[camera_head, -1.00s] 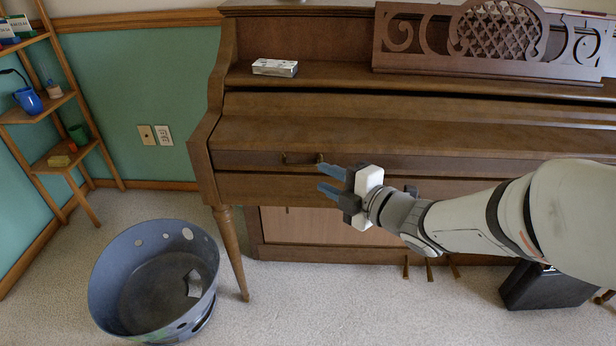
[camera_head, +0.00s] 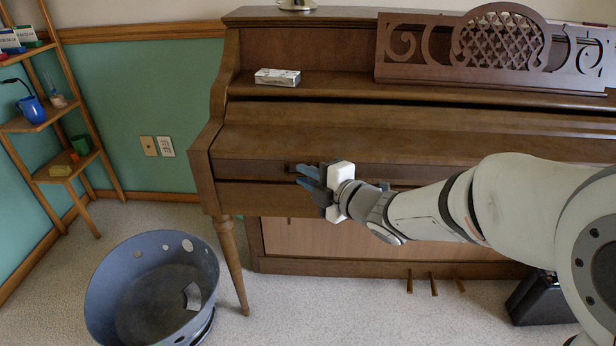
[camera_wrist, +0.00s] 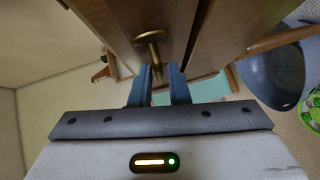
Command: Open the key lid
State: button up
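The brown wooden key lid (camera_head: 400,135) of the upright piano is down over the keys. Its small brass handle sits on the front edge, mostly hidden behind my fingers in the head view. In the wrist view the handle (camera_wrist: 151,38) shows ahead of my fingertips, with its lower part in line with the gap between them. My gripper (camera_head: 303,176) is at the handle, its blue fingers pointing left. The wrist view shows the two fingers (camera_wrist: 158,75) apart, with the handle not clamped. Whether they touch it I cannot tell.
A blue-grey round bin (camera_head: 105,300) stands on the carpet at lower left. A wooden shelf (camera_head: 85,160) leans by the green wall. A small box (camera_head: 278,77) lies on the piano ledge, left of the carved music stand (camera_head: 400,70). A black case (camera_head: 540,303) is at lower right.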

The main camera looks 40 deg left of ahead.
grip_shut()
jog(key=shift+w+r, duration=0.1)
